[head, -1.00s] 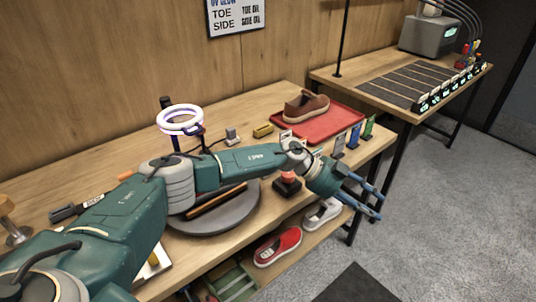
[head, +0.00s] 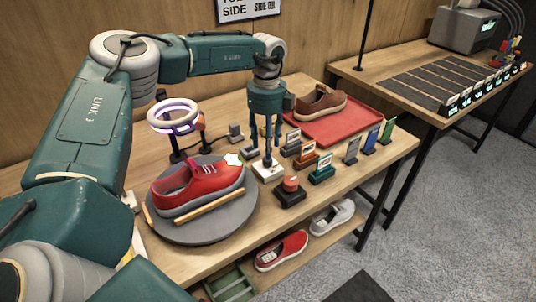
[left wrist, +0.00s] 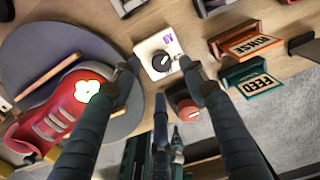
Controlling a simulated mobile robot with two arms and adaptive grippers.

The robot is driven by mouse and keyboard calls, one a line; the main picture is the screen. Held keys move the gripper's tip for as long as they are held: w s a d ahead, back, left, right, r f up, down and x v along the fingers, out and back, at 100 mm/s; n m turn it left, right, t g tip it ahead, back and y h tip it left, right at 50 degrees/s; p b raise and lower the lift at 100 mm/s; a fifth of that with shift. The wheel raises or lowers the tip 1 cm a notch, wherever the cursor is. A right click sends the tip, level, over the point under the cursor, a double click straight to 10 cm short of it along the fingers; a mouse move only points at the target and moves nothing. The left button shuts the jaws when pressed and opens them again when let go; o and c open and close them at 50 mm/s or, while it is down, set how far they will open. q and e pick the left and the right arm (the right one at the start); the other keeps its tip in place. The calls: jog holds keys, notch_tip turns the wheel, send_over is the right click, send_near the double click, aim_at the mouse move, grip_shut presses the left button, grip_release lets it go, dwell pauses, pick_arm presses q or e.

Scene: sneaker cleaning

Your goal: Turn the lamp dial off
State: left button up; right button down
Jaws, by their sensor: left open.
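The lamp dial is a black knob (left wrist: 162,61) on a small white box with a purple label. In the head view the white box (head: 267,173) sits on the bench right of the turntable. My left gripper (head: 267,147) points down over the box, open and empty. In the left wrist view its fingertips (left wrist: 159,65) are on either side of the box; I cannot tell whether they touch it. The ring lamp (head: 173,115) glows purple-white behind the turntable. My right gripper is not in view.
A red sneaker (head: 197,184) and a wooden stick lie on the grey turntable (head: 215,228). A red button (head: 290,185) and several labelled blocks stand close to the dial's right. A brown shoe (head: 320,102) rests on a red tray (head: 345,127) behind.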

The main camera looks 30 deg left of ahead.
aim_at(268, 162)
pick_arm(q)
notch_tip(268, 162, down, 6)
jog(key=shift+w+r+p, duration=0.1)
jog(key=shift+r+p, duration=0.15)
jog(key=shift+p, duration=0.05)
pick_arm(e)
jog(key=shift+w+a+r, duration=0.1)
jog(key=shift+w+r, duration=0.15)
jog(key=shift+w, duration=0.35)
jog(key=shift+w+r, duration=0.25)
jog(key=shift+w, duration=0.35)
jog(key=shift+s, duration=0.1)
pick_arm(q)
grip_shut()
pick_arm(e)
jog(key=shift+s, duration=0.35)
